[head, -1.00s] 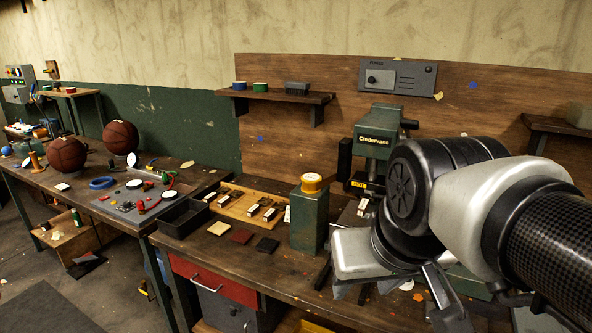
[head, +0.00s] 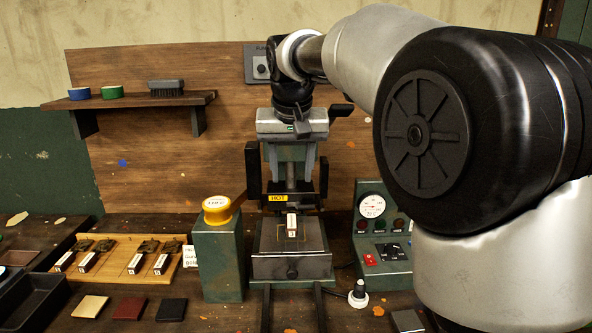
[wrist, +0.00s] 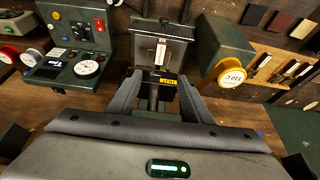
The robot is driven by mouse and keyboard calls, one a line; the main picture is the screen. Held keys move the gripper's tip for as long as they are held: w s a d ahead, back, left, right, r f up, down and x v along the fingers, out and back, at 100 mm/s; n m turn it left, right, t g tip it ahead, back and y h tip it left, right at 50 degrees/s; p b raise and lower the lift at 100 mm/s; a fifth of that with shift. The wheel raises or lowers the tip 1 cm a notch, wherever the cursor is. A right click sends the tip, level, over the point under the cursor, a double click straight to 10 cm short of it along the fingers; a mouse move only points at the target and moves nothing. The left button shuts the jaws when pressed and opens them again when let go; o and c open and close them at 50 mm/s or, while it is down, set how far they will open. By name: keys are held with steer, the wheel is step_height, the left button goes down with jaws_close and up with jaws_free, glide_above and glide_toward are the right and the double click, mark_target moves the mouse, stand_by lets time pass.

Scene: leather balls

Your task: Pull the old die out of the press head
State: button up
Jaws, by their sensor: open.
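The press (head: 291,262) stands on the bench, with a dark column and a yellow HOT label (head: 278,198) at its head. The old die (head: 292,222) shows as a white-tagged handle end facing me, below the label and over the press bed; its body is mostly hidden. The tag also shows in the wrist view (wrist: 160,53). My gripper (head: 291,178) points down above it, open, with one finger on each side of the dark column. In the wrist view, my fingers (wrist: 160,78) show empty space around the column; I see no grip on the die.
A wooden rack (head: 115,259) holds several tagged dies. A gauge panel (head: 380,235) stands right. A shelf (head: 140,100) hangs at upper left. Leather swatches (head: 130,308) lie in front.

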mark_target(291, 218)
steer(key=x, duration=0.6)
steer(key=b+x, duration=0.1)
steer(key=x, duration=1)
steer(key=shift+w+f+b, duration=0.2)
steer(key=shift+w+b, duration=0.15)
steer(key=shift+w, duration=0.15)
steer(key=c, duration=1.1)
